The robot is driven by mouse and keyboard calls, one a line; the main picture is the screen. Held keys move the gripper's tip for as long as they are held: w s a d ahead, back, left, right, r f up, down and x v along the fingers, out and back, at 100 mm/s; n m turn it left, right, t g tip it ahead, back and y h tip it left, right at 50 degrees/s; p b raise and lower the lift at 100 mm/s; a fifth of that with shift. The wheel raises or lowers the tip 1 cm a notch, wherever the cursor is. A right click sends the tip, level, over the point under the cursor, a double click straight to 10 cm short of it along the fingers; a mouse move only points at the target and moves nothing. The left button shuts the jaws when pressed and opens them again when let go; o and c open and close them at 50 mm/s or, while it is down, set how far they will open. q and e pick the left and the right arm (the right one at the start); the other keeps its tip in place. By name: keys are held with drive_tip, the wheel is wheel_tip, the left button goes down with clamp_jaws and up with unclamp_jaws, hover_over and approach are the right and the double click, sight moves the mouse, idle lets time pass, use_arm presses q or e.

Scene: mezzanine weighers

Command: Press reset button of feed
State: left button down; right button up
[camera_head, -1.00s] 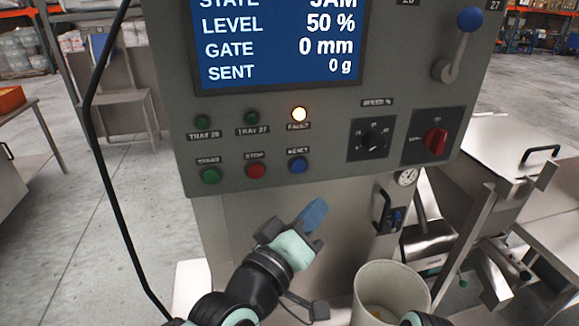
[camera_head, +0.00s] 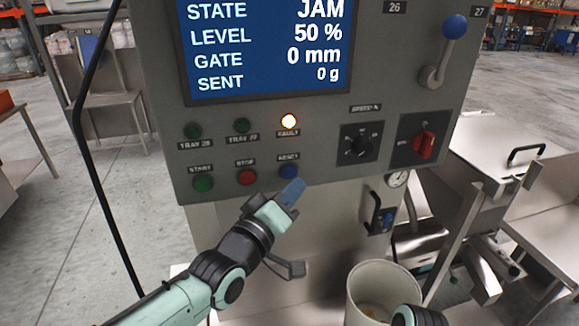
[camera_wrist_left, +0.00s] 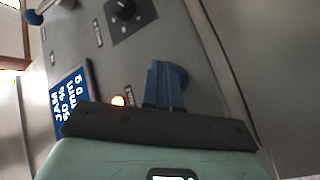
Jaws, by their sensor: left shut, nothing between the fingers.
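The blue reset button (camera_head: 289,171) is at the right end of the lower button row on the grey feed panel, under its label. My left gripper (camera_head: 292,190) is shut and empty, with its blue fingertips just below the button in the head view. In the left wrist view the shut fingers (camera_wrist_left: 164,84) point at the panel and partly cover the blue button (camera_wrist_left: 181,76). Whether they touch it I cannot tell. The fault lamp (camera_head: 289,121) above glows, and the screen (camera_head: 265,50) reads JAM, level 50 %, gate 0 mm. My right gripper is not in view.
The red stop button (camera_head: 247,177) and green start button (camera_head: 203,184) sit left of reset. A speed knob (camera_head: 359,146) and red switch (camera_head: 424,145) are to the right. A pale bucket (camera_head: 384,272) stands below, beside a handle (camera_head: 377,213).

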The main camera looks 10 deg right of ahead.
use_arm(q)
drive_tip(key=shift+w, duration=0.5)
drive_tip(key=shift+w, duration=0.1)
idle(1.6)
drive_tip(key=shift+w+p, duration=0.35)
drive_tip(key=shift+w, duration=0.05)
drive_tip(key=shift+w+p, duration=0.3)
drive_tip(key=shift+w, duration=0.1)
idle(0.8)
drive_tip(key=shift+s+b, duration=0.9)
